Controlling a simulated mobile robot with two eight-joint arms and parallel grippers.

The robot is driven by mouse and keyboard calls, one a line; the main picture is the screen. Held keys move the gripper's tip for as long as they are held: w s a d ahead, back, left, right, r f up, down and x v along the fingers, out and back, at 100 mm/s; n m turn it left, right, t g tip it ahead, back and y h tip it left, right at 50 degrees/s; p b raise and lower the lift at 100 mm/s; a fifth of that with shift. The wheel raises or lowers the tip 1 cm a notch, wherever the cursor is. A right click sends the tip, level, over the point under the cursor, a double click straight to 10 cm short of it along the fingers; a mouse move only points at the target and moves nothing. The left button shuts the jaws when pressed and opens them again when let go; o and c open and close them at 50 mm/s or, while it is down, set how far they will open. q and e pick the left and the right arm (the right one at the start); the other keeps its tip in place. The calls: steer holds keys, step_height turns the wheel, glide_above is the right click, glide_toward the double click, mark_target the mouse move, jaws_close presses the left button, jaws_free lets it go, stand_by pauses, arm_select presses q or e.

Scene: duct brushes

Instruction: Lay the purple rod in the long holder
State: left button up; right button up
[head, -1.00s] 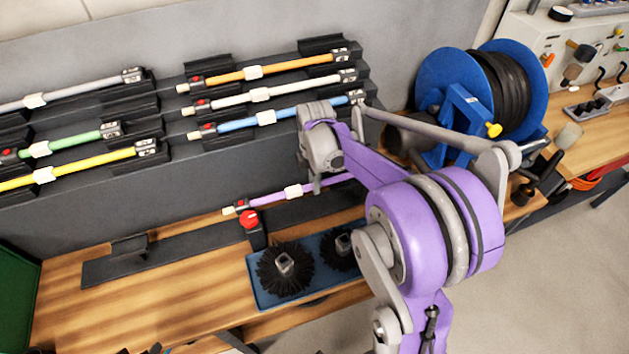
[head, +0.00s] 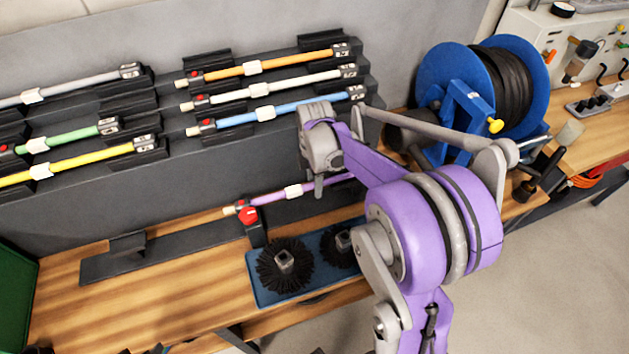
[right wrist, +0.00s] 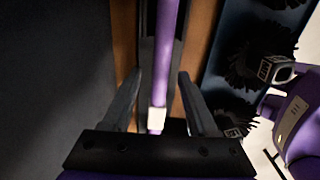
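The purple rod (head: 268,198), with a white collar and a red-marked left end, extends over the right part of the long dark holder (head: 190,243). A red knob (head: 248,215) stands at the holder just below the rod's left end. My right gripper (head: 318,188) is at the rod, right of its collar. In the right wrist view, the fingers of this gripper (right wrist: 160,95) are spread, with gaps on both sides of the purple rod (right wrist: 166,45). I cannot tell whether the rod rests fully in the holder. My arm hides its right end. My left gripper is not in view.
A blue tray (head: 262,292) with black round brushes sits in front of the holder. A stepped dark rack (head: 235,150) behind carries several coloured rods. A blue cable reel (head: 440,75) stands at right. The wooden bench is clear at front left (head: 130,310).

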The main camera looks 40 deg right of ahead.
step_height(320, 180, up, 11)
steer(key=s+a+f+m+t, duration=0.2)
steer(key=s+a+f+m, duration=0.1)
steer(key=s+a+m, duration=0.4)
steer(key=s+a+f+m+t, duration=0.3)
steer(key=s+a+f+m, duration=0.1)
steer(key=s+a+m, duration=0.3)
steer(key=shift+s+a+f+t+p, duration=0.2)
steer(key=shift+s+a+t+p, duration=0.15)
steer(key=shift+a, duration=0.65)
stand_by(0.9)
